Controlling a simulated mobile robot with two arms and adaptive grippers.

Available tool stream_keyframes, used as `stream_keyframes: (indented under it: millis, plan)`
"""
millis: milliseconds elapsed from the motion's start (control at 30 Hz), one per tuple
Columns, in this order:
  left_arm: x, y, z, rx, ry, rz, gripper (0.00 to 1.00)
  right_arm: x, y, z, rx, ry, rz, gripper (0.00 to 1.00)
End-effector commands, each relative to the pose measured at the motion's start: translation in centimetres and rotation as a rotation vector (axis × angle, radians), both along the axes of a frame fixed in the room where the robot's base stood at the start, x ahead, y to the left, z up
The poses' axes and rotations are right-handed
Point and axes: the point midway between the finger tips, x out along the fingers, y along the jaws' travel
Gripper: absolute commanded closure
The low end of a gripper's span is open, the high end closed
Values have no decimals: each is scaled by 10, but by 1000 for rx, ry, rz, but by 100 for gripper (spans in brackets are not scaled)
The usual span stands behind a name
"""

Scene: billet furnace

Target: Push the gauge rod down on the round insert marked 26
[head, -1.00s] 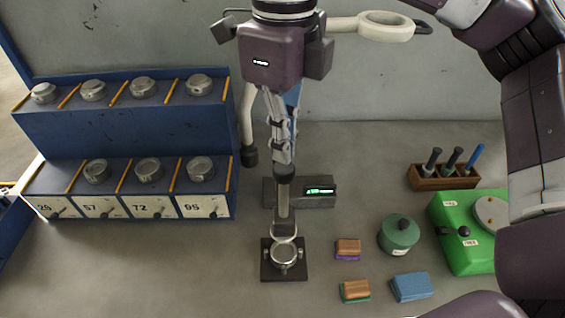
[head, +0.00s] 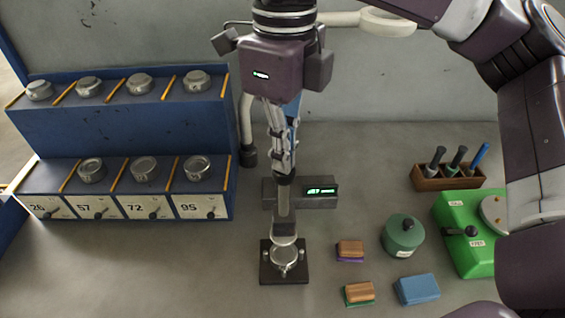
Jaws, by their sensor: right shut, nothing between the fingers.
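The grey gauge rod (head: 283,207) stands upright in front of a grey box with a lit green display (head: 321,191). Its wide foot (head: 284,231) is over the round metal insert (head: 285,258) on a small black base (head: 266,276). I cannot tell whether foot and insert touch, and no number is readable on the insert. My right gripper (head: 284,178) comes from above, shut and empty, its fingertips at the rod's top. The rack label 26 (head: 38,206) has no insert above it. My left gripper is not in view.
The blue rack (head: 120,120) at left holds several other inserts in two rows. Right of the base lie wooden-backed brushes (head: 350,248), a blue block (head: 416,289), a green round pot (head: 403,233) and a green box (head: 462,262). A wooden holder (head: 447,183) stands behind.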

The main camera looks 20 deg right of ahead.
Motion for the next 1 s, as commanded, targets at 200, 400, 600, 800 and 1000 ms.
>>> stream_keyframes:
  millis: [200, 400, 600, 800, 1000]
  plan:
    - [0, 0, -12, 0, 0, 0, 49, 0, 0, -14, 0, 1, 0, 100]
    - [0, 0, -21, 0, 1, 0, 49, 0, 0, -24, -1, 2, 0, 100]
    - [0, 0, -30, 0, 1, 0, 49, 0, 0, -34, -1, 1, 0, 100]
    - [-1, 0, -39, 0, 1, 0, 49, 0, 0, -44, -1, 1, 0, 100]
    - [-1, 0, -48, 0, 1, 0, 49, 0, 0, -54, -1, 0, -1, 100]
